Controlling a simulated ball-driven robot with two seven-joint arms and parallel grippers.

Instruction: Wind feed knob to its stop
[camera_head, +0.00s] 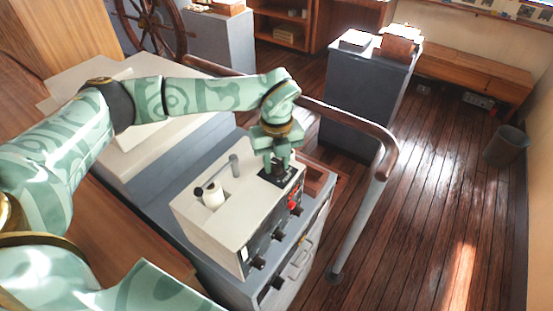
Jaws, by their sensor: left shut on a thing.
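A cream and dark-faced instrument box (215,222) stands on the grey cabinet in the middle of the camera_head view. My left gripper (278,166) points down over the box's far right top corner. Its fingers are shut on the feed knob there, which they mostly hide. A black labelled plate (290,181) shows under the fingers; I cannot read how far the knob is turned. My right gripper is not in view.
The box top also bears a white roll (213,195) and a grey lever (234,166). A brown-topped handrail (375,150) curves close to the right. Wooden floor (430,190) beyond is free.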

